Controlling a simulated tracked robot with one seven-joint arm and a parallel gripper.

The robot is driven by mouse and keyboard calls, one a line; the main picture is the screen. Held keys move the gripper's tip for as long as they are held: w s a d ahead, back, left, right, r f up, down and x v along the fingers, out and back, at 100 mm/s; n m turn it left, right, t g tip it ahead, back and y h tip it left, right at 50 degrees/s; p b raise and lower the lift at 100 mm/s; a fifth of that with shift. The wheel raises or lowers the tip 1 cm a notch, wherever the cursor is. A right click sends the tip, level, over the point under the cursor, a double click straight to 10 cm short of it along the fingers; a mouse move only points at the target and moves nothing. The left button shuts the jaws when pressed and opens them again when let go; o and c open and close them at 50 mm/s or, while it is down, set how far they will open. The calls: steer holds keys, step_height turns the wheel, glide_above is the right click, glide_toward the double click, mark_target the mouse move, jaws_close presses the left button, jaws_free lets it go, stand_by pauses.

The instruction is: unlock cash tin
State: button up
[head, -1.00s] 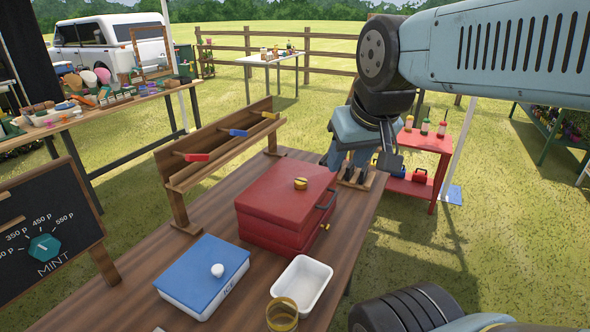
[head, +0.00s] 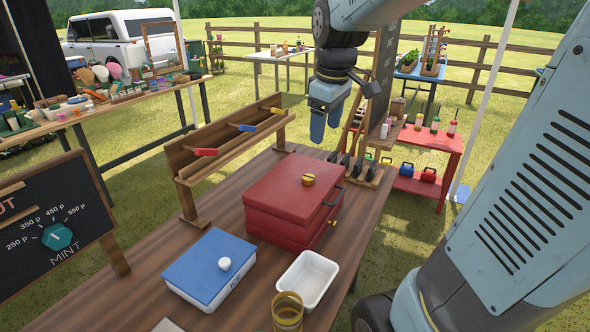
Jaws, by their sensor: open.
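The red cash tin (head: 290,196) sits closed on the wooden table (head: 205,215).
A blue-lidded box (head: 208,262), a white tray (head: 307,280) and a yellowish glass (head: 287,311) stand in front of the tin. A wooden rack (head: 230,140) with coloured levers is behind left. A slotted wooden stand (head: 352,170) is behind right. A mint chalkboard (head: 50,220) stands left.

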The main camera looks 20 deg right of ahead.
mark_target(309, 176)
steer(key=w+f+n+g, duration=0.2)
steer(key=w+f+n, duration=0.35)
steer(key=w, duration=0.55)
step_height(309, 176, down, 14)
steer(key=shift+s+r, duration=0.15)
